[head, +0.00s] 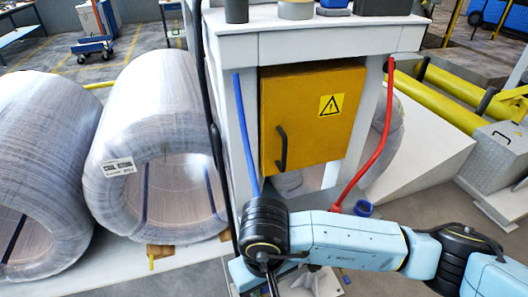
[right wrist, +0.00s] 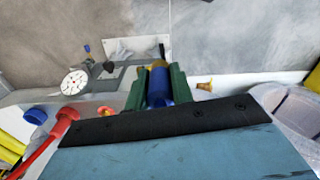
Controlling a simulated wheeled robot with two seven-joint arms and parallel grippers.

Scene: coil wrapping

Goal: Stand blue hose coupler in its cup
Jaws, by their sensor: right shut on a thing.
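My right gripper (right wrist: 160,76) has green fingers shut on the blue hose coupler (right wrist: 158,88), which has a yellowish part at its far end. In the head view the black wrist of my right arm is at the lower middle, and the coupler is hidden there. A blue round cup-like thing (head: 363,208) stands low beside the red hose, right of the yellow cabinet. It also shows at the left of the right wrist view (right wrist: 35,116), apart from the gripper. I cannot tell whether it is the coupler's cup. My left gripper is out of view.
A blue hose (head: 245,130) and a red hose (head: 378,140) hang from the white stand (head: 235,50). The yellow cabinet (head: 310,115) is behind my arm. Large wrapped coils (head: 160,130) lie at left. A white dial (right wrist: 74,82) shows beyond the gripper.

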